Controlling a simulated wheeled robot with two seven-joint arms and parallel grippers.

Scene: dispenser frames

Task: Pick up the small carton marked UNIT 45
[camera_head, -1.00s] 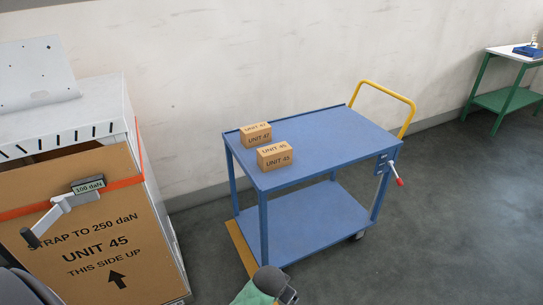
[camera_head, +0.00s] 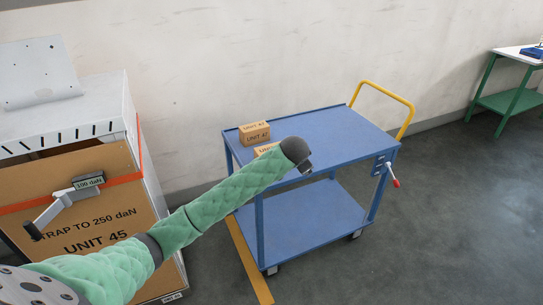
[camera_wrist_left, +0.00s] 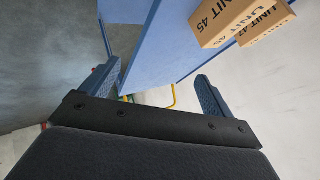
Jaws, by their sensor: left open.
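The small carton marked UNIT 45 (camera_head: 264,149) stands on the blue trolley's top shelf; my left arm hides most of it in the head view. In the left wrist view the UNIT 45 carton (camera_wrist_left: 214,24) is at the top right, beyond one fingertip. My left gripper (camera_head: 305,166) is over the trolley's near edge, its fingers barely visible there. In the left wrist view my left gripper (camera_wrist_left: 158,73) is open, with no carton between its fingers. My right gripper is not in view.
A similar carton marked UNIT 47 (camera_head: 254,133) stands just behind. The trolley (camera_head: 335,130) has a yellow handle (camera_head: 390,89) and a red-tipped lever (camera_head: 394,180). A large strapped carton (camera_head: 85,215), also marked UNIT 45, stands left. The trolley top's right side is clear.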

